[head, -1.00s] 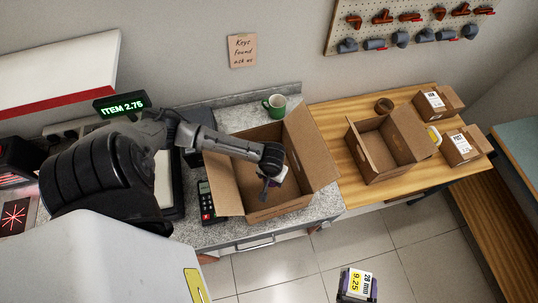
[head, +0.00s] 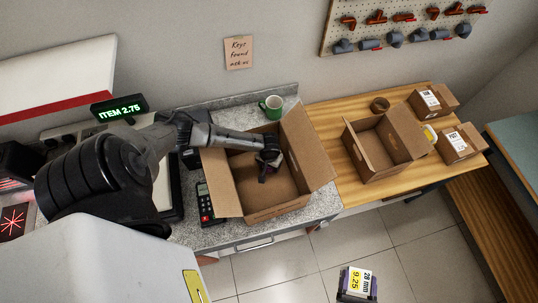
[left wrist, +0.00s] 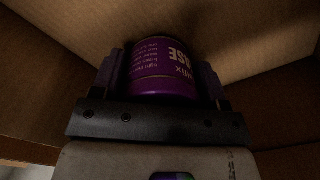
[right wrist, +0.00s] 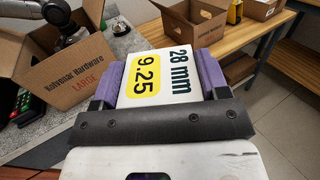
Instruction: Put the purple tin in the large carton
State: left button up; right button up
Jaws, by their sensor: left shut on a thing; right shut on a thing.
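The purple tin (left wrist: 162,68) is between the fingers of my left gripper (left wrist: 160,78) in the left wrist view, with brown cardboard walls around it. In the head view my left gripper (head: 266,172) reaches into the open large carton (head: 240,190) on the grey counter; the tin is mostly hidden there. Whether the tin touches the carton's floor cannot be told. The large carton also shows in the right wrist view (right wrist: 62,82), marked LARGE. My right gripper (head: 357,284) is shut on a white-and-yellow labelled box (right wrist: 172,66) reading 28 mm and 9.25, held out over the floor.
A smaller open carton (head: 372,168) stands on the wooden table, with two closed parcels (head: 434,101) (head: 461,143) to its right. The carton's flaps stand open.

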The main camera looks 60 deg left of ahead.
pick_arm(q)
jog(key=shift+f, duration=0.45)
jog(key=o, duration=1)
jog(key=shift+f, duration=0.1)
notch_tip(320, 180, up, 12)
jog(key=shift+r, duration=0.15)
